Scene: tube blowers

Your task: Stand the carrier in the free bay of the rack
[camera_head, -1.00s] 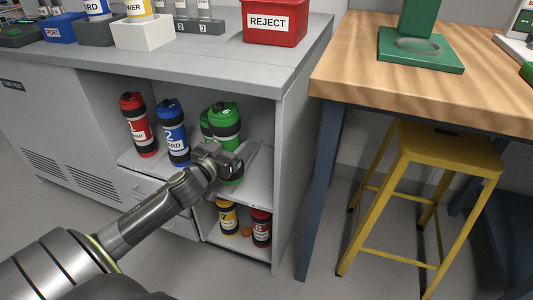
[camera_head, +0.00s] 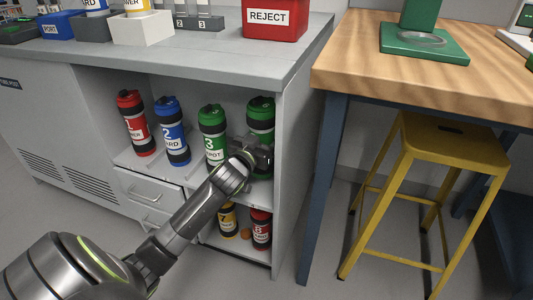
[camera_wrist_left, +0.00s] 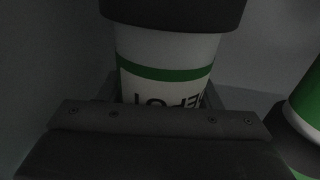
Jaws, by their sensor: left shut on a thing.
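The held green carrier (camera_head: 260,113), with black bands, is at the right end of the rack's upper shelf (camera_head: 140,160), beside the green carrier 3 (camera_head: 213,130). It looks upright; its base is hidden, so I cannot tell whether it touches the shelf. My left gripper (camera_head: 262,158) is shut around its middle. In the left wrist view the held carrier (camera_wrist_left: 168,50) shows a white label with upside-down lettering between the jaws (camera_wrist_left: 162,105). The red carrier 1 (camera_head: 134,122) and the blue carrier 2 (camera_head: 171,130) stand further left. My right gripper is out of view.
A yellow carrier (camera_head: 228,220) and a red carrier 8 (camera_head: 261,228) stand on the lower shelf, with a small orange-brown round object (camera_head: 246,234) between them. The cabinet's right side wall (camera_head: 290,165) is close to my gripper. A wooden-topped table (camera_head: 430,75) and yellow stool (camera_head: 450,147) stand right.

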